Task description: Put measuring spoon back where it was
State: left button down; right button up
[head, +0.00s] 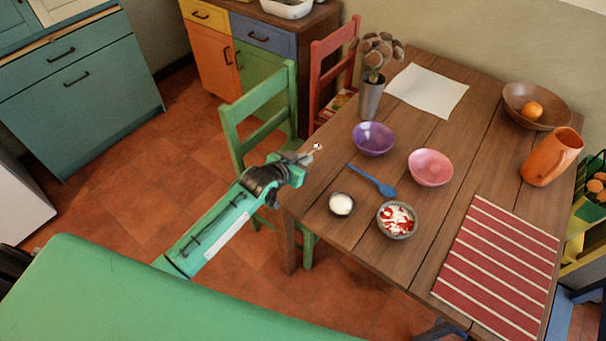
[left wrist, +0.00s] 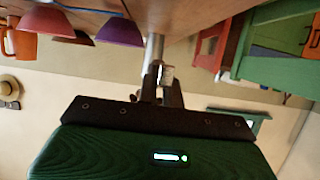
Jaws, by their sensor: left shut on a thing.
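My left gripper (head: 307,158) is shut on a small, pale, thin thing with a whitish tip, which looks like the measuring spoon (head: 317,147). It is held near the left edge of the wooden table (head: 325,178). In the left wrist view the fingers (left wrist: 161,88) close on a small whitish piece (left wrist: 167,77); most of it is hidden. A blue spoon (head: 373,181) lies on the table. A small bowl of white stuff (head: 341,204) and a grey bowl with red and white contents (head: 397,220) stand near it. My right gripper is not in view.
A purple bowl (head: 374,139), a pink bowl (head: 430,168) and a vase with a plant (head: 371,98) stand on the table. A striped mat (head: 497,258), an orange jug (head: 552,157) and a wooden bowl (head: 537,106) are further right. A green chair (head: 238,130) stands by my left arm.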

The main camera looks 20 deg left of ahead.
pick_arm(q)
notch_tip(320, 180, down, 8)
jog(key=shift+r, duration=0.1)
dwell(0.4)
jog(key=shift+f, duration=0.25)
jog(key=c, duration=1.6)
grip_release()
jog(key=shift+o, duration=0.2)
jog(key=shift+r, duration=0.1)
jog(key=shift+r, duration=0.2)
jog(key=v, duration=1.2)
jog(key=shift+f, duration=0.1)
